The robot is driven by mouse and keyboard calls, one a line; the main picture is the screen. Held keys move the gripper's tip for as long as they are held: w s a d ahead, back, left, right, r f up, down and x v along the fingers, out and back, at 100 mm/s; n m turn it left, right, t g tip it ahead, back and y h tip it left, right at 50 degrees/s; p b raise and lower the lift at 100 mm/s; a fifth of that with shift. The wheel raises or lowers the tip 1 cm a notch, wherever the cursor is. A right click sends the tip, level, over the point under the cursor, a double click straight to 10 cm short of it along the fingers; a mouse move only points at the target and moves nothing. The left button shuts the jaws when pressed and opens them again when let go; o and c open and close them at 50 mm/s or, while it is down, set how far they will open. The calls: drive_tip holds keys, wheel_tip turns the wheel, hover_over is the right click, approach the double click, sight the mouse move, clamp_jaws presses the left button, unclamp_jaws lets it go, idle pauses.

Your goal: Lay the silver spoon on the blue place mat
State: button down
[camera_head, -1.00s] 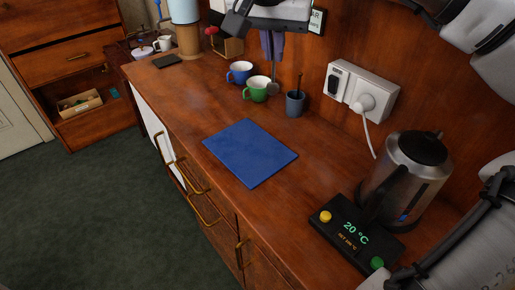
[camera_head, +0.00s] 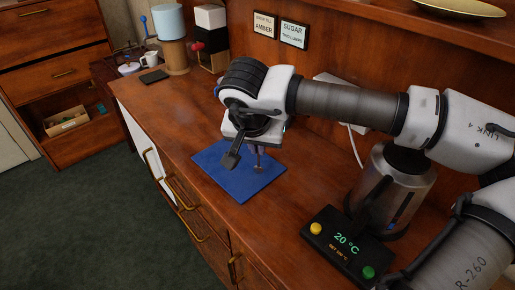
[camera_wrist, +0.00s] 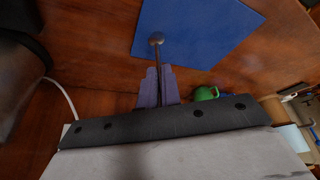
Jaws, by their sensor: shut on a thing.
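The blue place mat (camera_head: 222,177) lies flat on the wooden counter, and it fills the top of the wrist view (camera_wrist: 205,28). My gripper (camera_head: 259,152) is above the right part of the mat, pointing down. Its purple fingers are shut on the silver spoon (camera_wrist: 156,41), which hangs with its bowl end downward. In the head view the spoon's bowl (camera_head: 257,169) shows below the fingers, over the mat. I cannot tell whether it touches the mat. The spoon's upper handle is hidden between the fingers.
A kettle (camera_head: 391,195) stands on a black base (camera_head: 345,243) at the right, partly behind my arm. A green mug (camera_wrist: 205,93) shows beyond the fingers in the wrist view.

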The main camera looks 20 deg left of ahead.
drive_tip(key=shift+f, duration=0.65)
drive_tip(key=shift+f, duration=0.2)
drive_tip(key=c, duration=1.6)
unclamp_jaws()
drive_tip(key=shift+r, duration=0.1)
drive_tip(key=v, duration=1.2)
drive_tip(key=shift+b, duration=0.35)
drive_tip(key=shift+r, duration=0.1)
